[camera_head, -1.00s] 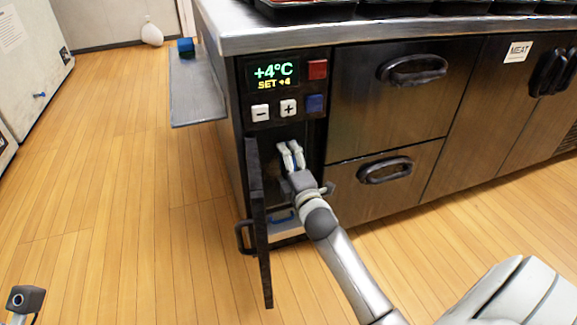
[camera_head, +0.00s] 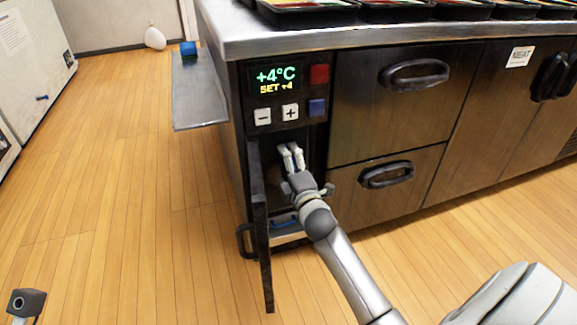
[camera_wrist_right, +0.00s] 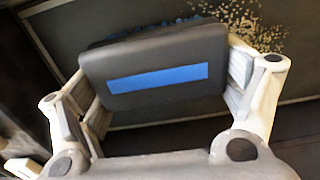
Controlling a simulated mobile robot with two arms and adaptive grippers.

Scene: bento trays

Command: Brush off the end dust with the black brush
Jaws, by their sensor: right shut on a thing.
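My right gripper (camera_head: 291,157) reaches into the open compartment under the control panel. In the right wrist view it (camera_wrist_right: 165,80) is shut on a black brush (camera_wrist_right: 125,90) with a blue stripe on its back. Blue bristles (camera_wrist_right: 150,32) show just beyond the brush's far edge. Tan speckled dust (camera_wrist_right: 240,22) lies on the dark panel beyond the brush, towards the upper right. The brush and dust cannot be made out in the head view. My left gripper is not in view.
The compartment's narrow door (camera_head: 260,225) stands open close left of my right arm. A drawer handle (camera_head: 386,173) is to the right. A blue-handled thing (camera_head: 284,222) sits low in the compartment. A side shelf (camera_head: 200,95) carries a blue block (camera_head: 188,48).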

